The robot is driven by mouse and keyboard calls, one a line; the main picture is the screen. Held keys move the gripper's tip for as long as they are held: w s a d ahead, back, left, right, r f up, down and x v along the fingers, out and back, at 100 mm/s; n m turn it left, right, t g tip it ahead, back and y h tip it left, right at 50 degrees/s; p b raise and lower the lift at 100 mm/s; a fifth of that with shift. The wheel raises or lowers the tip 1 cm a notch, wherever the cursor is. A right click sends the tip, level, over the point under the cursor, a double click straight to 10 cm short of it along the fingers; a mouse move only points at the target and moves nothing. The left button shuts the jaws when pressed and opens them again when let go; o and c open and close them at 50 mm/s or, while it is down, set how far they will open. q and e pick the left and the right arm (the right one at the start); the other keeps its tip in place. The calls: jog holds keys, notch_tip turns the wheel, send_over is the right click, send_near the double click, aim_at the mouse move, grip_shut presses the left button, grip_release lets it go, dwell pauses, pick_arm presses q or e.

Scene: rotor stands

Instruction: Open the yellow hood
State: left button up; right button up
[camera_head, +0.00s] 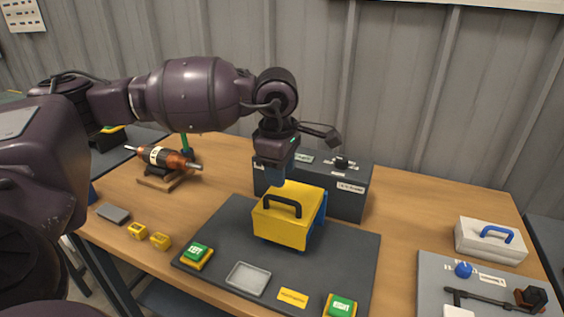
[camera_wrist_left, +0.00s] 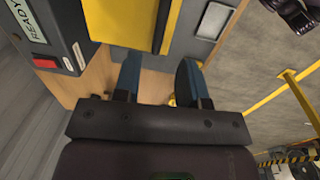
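The yellow hood (camera_head: 283,225) is a boxy cover with a black handle on its front face. It sits closed-looking on the dark mat (camera_head: 215,232), with blue parts at its right side. My left gripper (camera_head: 275,178) points down just above and behind the hood's top left edge; its fingertips are partly hidden there, so contact is unclear. In the left wrist view the two blue fingers (camera_wrist_left: 158,80) stand apart with nothing held between them. The yellow hood (camera_wrist_left: 125,22) shows there just beyond the fingers. My right gripper is not in view.
A dark grey box (camera_head: 345,195) stands close behind the hood. A rotor on a wooden stand (camera_head: 165,175) is at the left. Green buttons (camera_head: 197,250) and a grey tray (camera_head: 248,279) lie in front. A white case (camera_head: 488,243) stands at the right.

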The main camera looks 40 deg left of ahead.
aim_at(282, 199)
pick_arm(q)
jog(key=f, duration=0.2)
jog(key=f+b, duration=0.1)
jog(key=f, duration=0.1)
jog(key=f+b, duration=0.1)
jog(key=f, duration=0.1)
jog(key=shift+w+f, duration=0.25)
jog(key=shift+w, duration=0.1)
jog(key=shift+r, duration=0.1)
jog(key=shift+c, duration=0.4)
jog(key=shift+a, duration=0.1)
jog(key=c, duration=0.6)
